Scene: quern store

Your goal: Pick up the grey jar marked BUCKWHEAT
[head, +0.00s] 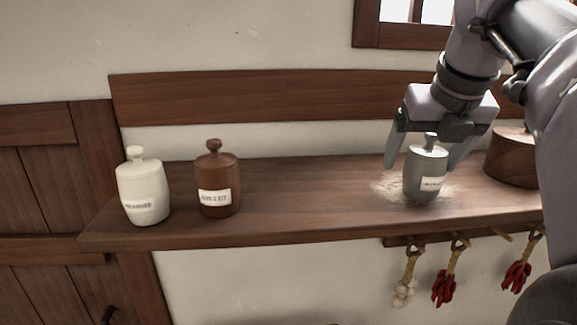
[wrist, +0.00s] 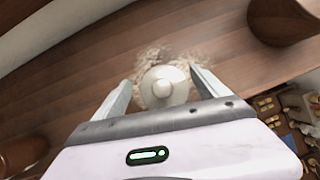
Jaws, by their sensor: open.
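The grey jar (head: 425,172) stands upright on the wooden shelf (head: 300,205), with a knobbed lid and a pale label too small to read surely. Pale powder (head: 392,188) is spread on the shelf around its base. My gripper (head: 428,160) is open above it, pointing down, with one finger on each side of the jar's upper part. In the wrist view the jar's round lid and knob (wrist: 163,87) show between the two open fingers (wrist: 160,85). I cannot tell whether either finger touches it.
A white jar (head: 143,190) and a brown jar (head: 216,182), both labelled, stand on the shelf's left part. A round wooden vessel (head: 511,158) stands close to the right of the grey jar. Red bundles (head: 444,288) hang below the shelf. The shelf's middle is clear.

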